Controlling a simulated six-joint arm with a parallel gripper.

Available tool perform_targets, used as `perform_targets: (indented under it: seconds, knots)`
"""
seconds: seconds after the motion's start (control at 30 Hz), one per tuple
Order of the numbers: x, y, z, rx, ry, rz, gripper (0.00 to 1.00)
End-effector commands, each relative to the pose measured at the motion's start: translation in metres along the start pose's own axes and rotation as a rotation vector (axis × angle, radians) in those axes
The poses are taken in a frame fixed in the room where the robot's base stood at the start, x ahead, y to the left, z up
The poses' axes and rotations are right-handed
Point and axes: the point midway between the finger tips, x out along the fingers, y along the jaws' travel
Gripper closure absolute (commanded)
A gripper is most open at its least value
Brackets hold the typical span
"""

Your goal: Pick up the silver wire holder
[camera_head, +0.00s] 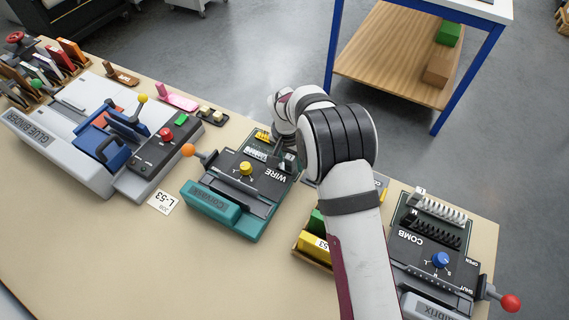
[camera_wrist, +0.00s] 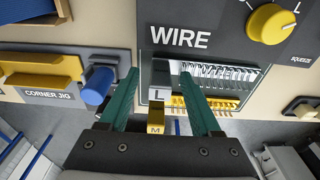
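The silver wire holder (camera_wrist: 222,77) lies in a slot at the edge of the black WIRE machine (camera_wrist: 205,35), its grey end block marked L (camera_wrist: 160,92) at its left. My gripper (camera_wrist: 159,78) is open, its two teal fingers on either side of the L block, with gaps visible between. Whether the fingers are low enough to touch it cannot be told. The right finger crosses in front of part of the silver coils. In the head view the silver coils show small on the WIRE machine (camera_head: 240,181), and my wrist hides much of the gripper.
A gold wire holder (camera_wrist: 212,104) with an M block (camera_wrist: 155,127) lies beside the silver one. A corner jig (camera_wrist: 40,70) and a blue knob (camera_wrist: 99,86) are to the left. The COMB machine (camera_head: 425,250) and glue binder (camera_head: 60,140) share the bench.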

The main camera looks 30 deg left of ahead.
Motion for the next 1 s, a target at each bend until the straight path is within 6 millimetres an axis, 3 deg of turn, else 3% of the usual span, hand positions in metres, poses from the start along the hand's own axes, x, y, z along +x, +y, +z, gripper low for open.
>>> perform_targets:
  seconds: [0.03,0.3,0.37,0.77,1.0]
  knots:
    - [0.0,0.0,0.0,0.0,0.0,0.0,0.44]
    - [0.0,0.0,0.0,0.0,0.0,0.0,0.93]
    - [0.0,0.0,0.0,0.0,0.0,0.0,1.0]
    - [-0.003,0.0,0.0,-0.001,0.0,0.0,1.0]
    - [-0.037,-0.001,-0.005,0.0,0.001,-0.002,1.0]
